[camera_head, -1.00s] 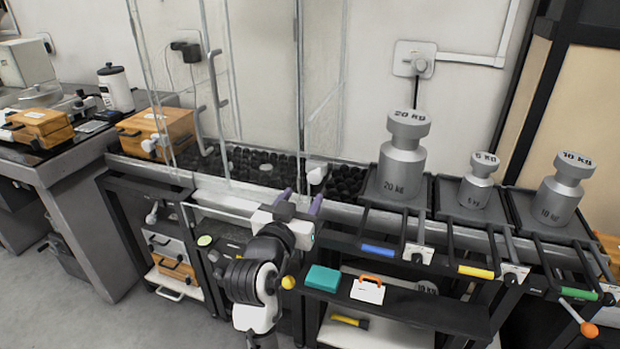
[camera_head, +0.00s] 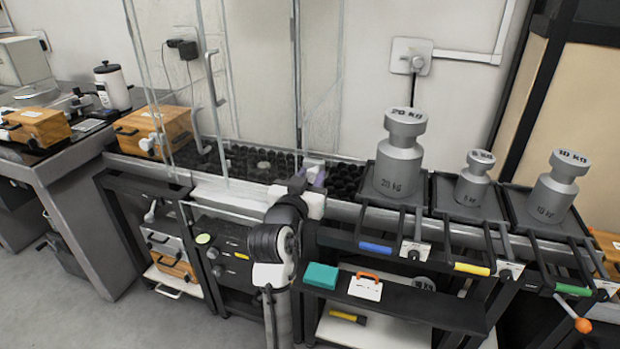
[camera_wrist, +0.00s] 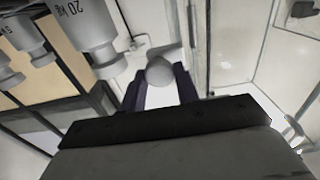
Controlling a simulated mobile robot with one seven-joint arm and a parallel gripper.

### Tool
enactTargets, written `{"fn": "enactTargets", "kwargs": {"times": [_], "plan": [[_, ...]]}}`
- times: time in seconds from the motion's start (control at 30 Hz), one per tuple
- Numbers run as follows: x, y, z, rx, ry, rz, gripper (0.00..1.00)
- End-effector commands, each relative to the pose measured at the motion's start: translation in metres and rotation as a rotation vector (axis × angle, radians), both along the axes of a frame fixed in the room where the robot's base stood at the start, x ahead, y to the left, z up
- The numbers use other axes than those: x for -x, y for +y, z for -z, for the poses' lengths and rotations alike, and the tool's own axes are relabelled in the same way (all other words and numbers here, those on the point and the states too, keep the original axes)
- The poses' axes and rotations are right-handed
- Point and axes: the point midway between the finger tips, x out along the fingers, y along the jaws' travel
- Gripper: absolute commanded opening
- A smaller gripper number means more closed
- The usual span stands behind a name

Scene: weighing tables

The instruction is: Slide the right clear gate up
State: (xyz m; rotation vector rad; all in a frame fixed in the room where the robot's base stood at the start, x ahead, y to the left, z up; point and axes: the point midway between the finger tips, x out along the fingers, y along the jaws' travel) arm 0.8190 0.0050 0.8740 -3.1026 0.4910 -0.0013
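The right clear gate (camera_head: 322,95) is a transparent upright pane in the middle of the head view, with its lower edge near the dark roller bed. My gripper (camera_head: 312,172) is at the foot of this pane. In the wrist view the two dark fingers of my gripper (camera_wrist: 161,82) stand apart, with a round grey knob (camera_wrist: 162,70) at their tips. Contact between the fingers and the knob cannot be made out. In the head view my gripper mostly hides the knob.
Another clear gate (camera_head: 178,90) with a grey bar handle stands to the left. A 20 kg weight (camera_head: 399,160) stands close on the right, with smaller weights beyond. A wooden box (camera_head: 158,130) is at the left. Trays with coloured handles line the front right.

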Motion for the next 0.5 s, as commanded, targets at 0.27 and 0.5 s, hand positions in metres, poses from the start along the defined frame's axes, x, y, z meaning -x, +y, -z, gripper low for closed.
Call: {"fn": "enactTargets", "kwargs": {"times": [0.27, 0.5], "plan": [[0.000, 0.000, 0.000, 0.000, 0.000, 0.000, 0.00], [0.000, 0.000, -0.010, 0.000, 0.000, 0.000, 0.00]]}}
